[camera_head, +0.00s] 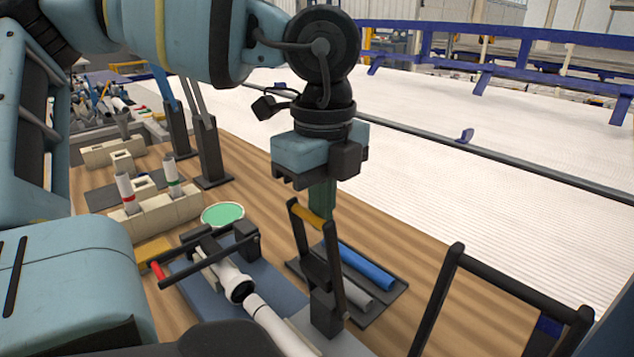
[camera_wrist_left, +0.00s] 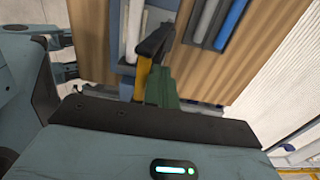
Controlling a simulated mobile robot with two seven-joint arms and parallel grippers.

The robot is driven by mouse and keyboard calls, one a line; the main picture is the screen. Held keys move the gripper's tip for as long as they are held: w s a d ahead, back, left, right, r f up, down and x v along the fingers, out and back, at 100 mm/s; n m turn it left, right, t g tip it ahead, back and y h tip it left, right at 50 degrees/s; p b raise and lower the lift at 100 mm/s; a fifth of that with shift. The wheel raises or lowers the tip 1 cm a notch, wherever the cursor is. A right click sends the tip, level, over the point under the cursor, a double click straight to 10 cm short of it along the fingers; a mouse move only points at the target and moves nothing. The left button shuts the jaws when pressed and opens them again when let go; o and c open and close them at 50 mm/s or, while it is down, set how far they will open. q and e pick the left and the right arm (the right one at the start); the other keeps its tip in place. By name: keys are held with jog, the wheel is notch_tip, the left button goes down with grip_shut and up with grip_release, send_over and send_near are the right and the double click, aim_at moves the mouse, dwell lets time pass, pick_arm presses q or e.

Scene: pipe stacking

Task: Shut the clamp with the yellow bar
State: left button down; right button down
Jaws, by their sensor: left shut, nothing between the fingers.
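The clamp (camera_head: 320,265) with the yellow bar (camera_head: 307,215) stands with its black arms raised, so it is open. In the left wrist view the yellow bar (camera_wrist_left: 141,76) shows beside the green fingers, with a black clamp arm (camera_wrist_left: 156,42) beyond. My left gripper (camera_head: 322,214) points down with its green fingers shut and empty, just behind and right of the bar. It also shows in the left wrist view (camera_wrist_left: 162,84). I cannot tell whether the fingers touch the bar. My right gripper is not in view.
A clamp with a red bar (camera_head: 158,271) lies lowered over a white pipe (camera_head: 231,280). A tray (camera_head: 388,297) with blue and grey pipes is right of the yellow-bar clamp. Another black frame (camera_head: 437,297) stands at front right. A green-topped round container (camera_head: 223,214) stands behind.

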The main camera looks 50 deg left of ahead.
pick_arm(q)
jog(key=shift+s+d+f, duration=0.1)
jog(key=shift+s+f, duration=0.05)
jog(key=shift+s, duration=0.9)
jog(key=shift+s+d+f, duration=0.1)
jog(key=shift+s+f, duration=0.05)
jog(key=shift+s, duration=0.4)
jog(key=shift+s+f, duration=0.1)
jog(key=shift+s, duration=0.55)
jog(key=shift+s+d+f+b, duration=0.1)
jog(key=shift+s+f+b, duration=0.1)
jog(key=shift+s, duration=0.35)
jog(key=shift+s+d+f+b, duration=0.1)
jog(key=shift+s+f, duration=0.1)
jog(key=shift+s, duration=0.35)
jog(key=shift+s+f, duration=0.3)
jog(key=shift+s, duration=0.25)
jog(key=shift+s+f, duration=0.3)
jog(key=shift+s, duration=0.25)
jog(key=shift+b, duration=0.35)
